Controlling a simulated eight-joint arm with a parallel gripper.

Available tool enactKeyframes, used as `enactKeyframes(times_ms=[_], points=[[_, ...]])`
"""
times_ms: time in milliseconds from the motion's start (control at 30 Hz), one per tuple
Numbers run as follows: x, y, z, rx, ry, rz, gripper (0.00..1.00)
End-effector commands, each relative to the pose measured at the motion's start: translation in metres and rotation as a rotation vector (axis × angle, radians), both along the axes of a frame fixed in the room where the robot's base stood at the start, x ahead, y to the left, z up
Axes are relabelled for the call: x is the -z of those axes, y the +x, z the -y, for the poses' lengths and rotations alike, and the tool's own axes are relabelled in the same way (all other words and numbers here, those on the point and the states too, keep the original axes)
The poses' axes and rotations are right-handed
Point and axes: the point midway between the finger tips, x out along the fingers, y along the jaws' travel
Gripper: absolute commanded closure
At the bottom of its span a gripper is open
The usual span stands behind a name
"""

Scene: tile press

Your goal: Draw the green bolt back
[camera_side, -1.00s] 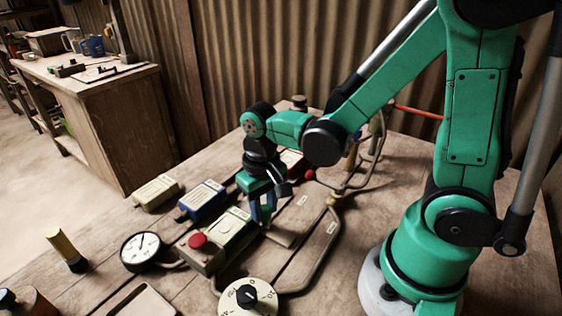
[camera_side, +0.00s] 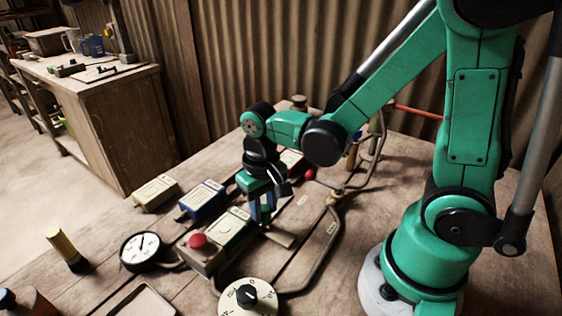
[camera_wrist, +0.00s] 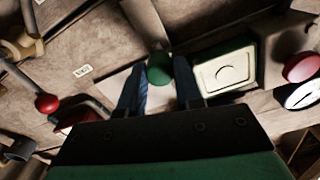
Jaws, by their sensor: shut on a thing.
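The green bolt's round knob (camera_wrist: 159,68) sits between the two blue fingertips of my gripper (camera_wrist: 160,82) in the wrist view. The fingers are shut on it. The bolt's housing (camera_wrist: 225,70), cream-topped with a green edge, lies just right of the knob. In the side view the housing (camera_side: 230,226) lies on the bench, with my gripper (camera_side: 263,214) pointing down at its right end. There the fingers mostly hide the knob. The bolt's rod between knob and housing cannot be made out clearly.
A blue-sided housing (camera_side: 203,197) and a cream one (camera_side: 156,191) lie farther left. A red button (camera_side: 198,241), a gauge (camera_side: 140,250) and a dial (camera_side: 247,298) are near the front. A bent pipe (camera_side: 325,245) runs right of my gripper. A red knob (camera_wrist: 47,103) is at left in the wrist view.

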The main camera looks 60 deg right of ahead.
Motion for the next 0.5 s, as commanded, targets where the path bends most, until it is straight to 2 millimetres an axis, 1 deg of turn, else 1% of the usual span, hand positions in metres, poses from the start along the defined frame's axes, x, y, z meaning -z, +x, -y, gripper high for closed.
enactKeyframes(times_ms=[167,233,400,500], points=[[0.000,0.000,0.000,0.000,0.000,0.000,1.00],[-0.001,-0.005,0.000,0.000,0.000,0.000,1.00],[-0.001,-0.029,0.000,-0.001,0.000,0.000,1.00],[-0.001,-0.040,0.000,-0.001,0.000,0.000,1.00]])
